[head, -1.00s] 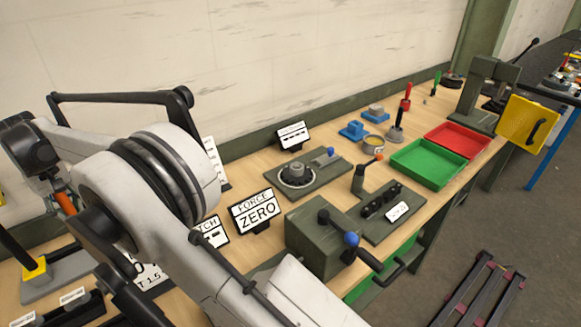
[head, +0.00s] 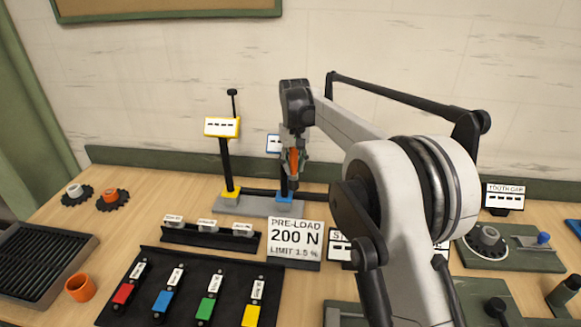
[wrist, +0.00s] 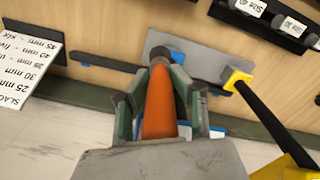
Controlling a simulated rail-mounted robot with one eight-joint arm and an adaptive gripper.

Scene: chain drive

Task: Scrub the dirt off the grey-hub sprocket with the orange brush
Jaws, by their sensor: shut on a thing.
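My gripper (head: 294,172) is shut on the orange brush (head: 294,158) and holds it above the bench, in front of the stand with the blue base. In the wrist view the orange handle (wrist: 160,105) lies between the two fingers, with a dark end beyond. A dark toothed sprocket with a light grey hub (head: 74,191) lies at the far left of the bench, well away from my gripper. Another toothed wheel with a grey hub (head: 487,240) sits on a green plate at the right. Dirt on either is too small to tell.
An orange-hub sprocket (head: 111,198) lies beside the left grey-hub one. A yellow-topped post (head: 226,160), the PRE-LOAD sign (head: 294,238) and a black rack (head: 209,238) stand near my gripper. An orange cup (head: 80,287) and ribbed tray (head: 40,265) are front left.

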